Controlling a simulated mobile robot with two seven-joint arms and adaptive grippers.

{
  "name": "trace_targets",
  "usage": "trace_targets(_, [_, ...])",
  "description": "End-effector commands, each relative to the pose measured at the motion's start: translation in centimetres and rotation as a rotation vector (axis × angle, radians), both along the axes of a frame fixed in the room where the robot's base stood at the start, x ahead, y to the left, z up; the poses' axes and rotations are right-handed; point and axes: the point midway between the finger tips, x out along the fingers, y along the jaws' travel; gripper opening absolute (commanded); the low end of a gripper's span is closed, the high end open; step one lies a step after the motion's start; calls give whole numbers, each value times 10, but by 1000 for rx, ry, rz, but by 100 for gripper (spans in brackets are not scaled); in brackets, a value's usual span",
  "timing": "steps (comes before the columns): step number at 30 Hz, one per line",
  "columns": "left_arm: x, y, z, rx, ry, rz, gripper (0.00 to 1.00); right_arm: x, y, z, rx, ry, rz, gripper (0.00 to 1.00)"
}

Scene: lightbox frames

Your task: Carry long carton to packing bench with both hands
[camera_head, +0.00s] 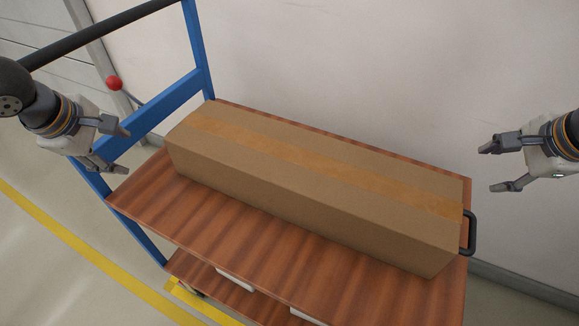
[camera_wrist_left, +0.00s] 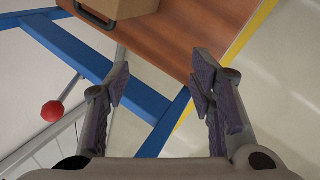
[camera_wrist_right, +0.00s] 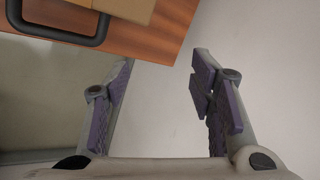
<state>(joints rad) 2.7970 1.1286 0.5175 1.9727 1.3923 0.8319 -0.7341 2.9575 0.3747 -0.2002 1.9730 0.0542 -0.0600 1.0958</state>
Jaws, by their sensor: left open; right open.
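The long carton (camera_head: 315,180) is brown cardboard with a strip of tape along its top. It lies on the wooden upper deck (camera_head: 225,225) of a blue-framed trolley. A black handle (camera_head: 471,233) shows at its right end; a handle and a carton corner (camera_wrist_left: 118,8) also show in the left wrist view. My left gripper (camera_head: 127,152) is open and empty, left of the carton and apart from it. My right gripper (camera_head: 487,168) is open and empty, beyond the carton's right end. The right wrist view shows the carton's end (camera_wrist_right: 130,8) and a black handle (camera_wrist_right: 62,28). No packing bench is identifiable.
The trolley's blue frame (camera_head: 170,100) rises at the left between my left gripper and the carton. A red ball-shaped knob (camera_head: 114,83) is behind it. A pale wall (camera_head: 370,70) stands behind. The trolley has a lower shelf (camera_head: 225,295); yellow lines mark the floor.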

Motion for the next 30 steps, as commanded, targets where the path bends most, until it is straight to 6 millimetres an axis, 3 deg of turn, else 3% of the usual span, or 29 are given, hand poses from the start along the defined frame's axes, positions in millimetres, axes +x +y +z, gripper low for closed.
trace_targets(8, [3,0,-7,3,1,-1,50,3,0,-7,0,2,1,50])
trace_targets(30, [63,-1,-128,2,2,-2,50,63,-1,-128,-2,2,1,50])
